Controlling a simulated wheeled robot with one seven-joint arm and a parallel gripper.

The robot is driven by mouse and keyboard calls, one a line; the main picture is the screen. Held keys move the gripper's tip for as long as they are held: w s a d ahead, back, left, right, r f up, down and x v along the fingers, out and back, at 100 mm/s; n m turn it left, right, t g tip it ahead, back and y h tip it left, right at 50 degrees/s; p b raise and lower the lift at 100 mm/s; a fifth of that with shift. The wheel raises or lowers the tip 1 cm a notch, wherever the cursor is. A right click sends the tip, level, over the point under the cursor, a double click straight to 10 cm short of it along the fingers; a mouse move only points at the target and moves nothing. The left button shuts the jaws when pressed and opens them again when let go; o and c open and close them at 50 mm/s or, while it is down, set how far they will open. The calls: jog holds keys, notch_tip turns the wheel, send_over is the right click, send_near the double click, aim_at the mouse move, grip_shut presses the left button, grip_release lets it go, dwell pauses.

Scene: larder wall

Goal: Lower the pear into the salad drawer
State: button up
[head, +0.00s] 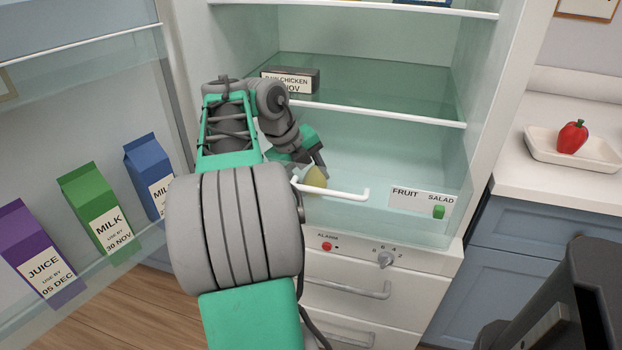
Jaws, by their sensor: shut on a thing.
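A yellow-green pear (315,180) shows just below my gripper (318,170), partly behind the white handle bar. My gripper is shut on it, though its fingertips are small and partly hidden by my arm. The salad drawer (345,214) is the clear bin at the bottom of the open fridge, with a white handle and a FRUIT SALAD label (423,199). The pear appears at the height of the drawer's front; I cannot tell whether it touches the drawer floor.
A glass shelf with a raw chicken box (290,80) is above the drawer. The open door at left holds juice (43,252), green milk (97,211) and blue milk (150,174) cartons. A red pepper (572,137) lies in a white tray (543,150) on the right counter.

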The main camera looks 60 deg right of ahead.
jog(key=o, duration=1.6)
jog(key=shift+c, duration=0.2)
